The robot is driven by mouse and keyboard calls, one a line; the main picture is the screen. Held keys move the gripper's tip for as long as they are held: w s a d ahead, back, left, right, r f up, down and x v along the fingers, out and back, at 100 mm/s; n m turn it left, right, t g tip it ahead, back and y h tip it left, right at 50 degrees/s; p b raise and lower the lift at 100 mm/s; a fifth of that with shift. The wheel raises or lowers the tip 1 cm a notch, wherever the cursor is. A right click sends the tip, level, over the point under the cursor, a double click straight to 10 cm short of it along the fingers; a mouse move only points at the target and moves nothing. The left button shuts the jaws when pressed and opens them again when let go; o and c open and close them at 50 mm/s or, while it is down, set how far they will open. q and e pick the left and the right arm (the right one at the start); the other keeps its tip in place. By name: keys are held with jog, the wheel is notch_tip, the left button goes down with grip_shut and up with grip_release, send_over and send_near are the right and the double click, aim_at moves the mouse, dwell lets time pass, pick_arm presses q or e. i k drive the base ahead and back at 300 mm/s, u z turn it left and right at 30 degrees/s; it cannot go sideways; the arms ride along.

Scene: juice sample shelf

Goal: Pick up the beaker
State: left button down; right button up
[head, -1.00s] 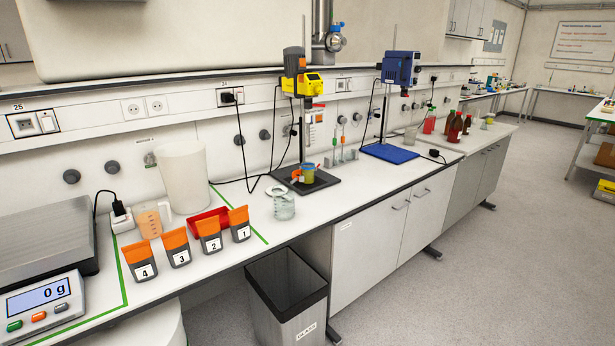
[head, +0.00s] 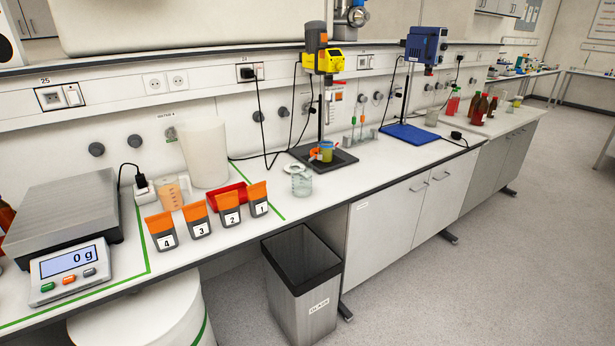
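Several beaker-like vessels stand on the white bench (head: 335,190). A clear glass beaker (head: 301,184) stands near the front edge, with a white ring (head: 293,168) at its top. A measuring beaker with orange contents (head: 171,194) stands behind the numbered pouches. A small vessel with yellow-green contents (head: 326,152) is on the black stand base under the yellow stirrer (head: 325,60). Another clear beaker (head: 432,116) stands farther right, past the blue stirrer. I cannot tell which one the task means. Neither of my grippers is in view.
A scale (head: 72,262) reading 0 g is at left. Orange-grey pouches numbered 1 to 4 (head: 198,220) and a red tray (head: 232,194) are near the front edge. A tall white jug (head: 204,152) stands behind. A glass bin (head: 302,290) stands below on the floor.

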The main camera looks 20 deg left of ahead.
aim_at(325, 146)
jog(key=k, duration=0.65)
jog(key=z, duration=0.7)
jog(key=i, duration=1.25)
jog(key=z, duration=0.65)
jog(key=i, duration=1.75)
jog(key=u, duration=1)
jog(key=i, duration=1.05)
jog(key=u, duration=1)
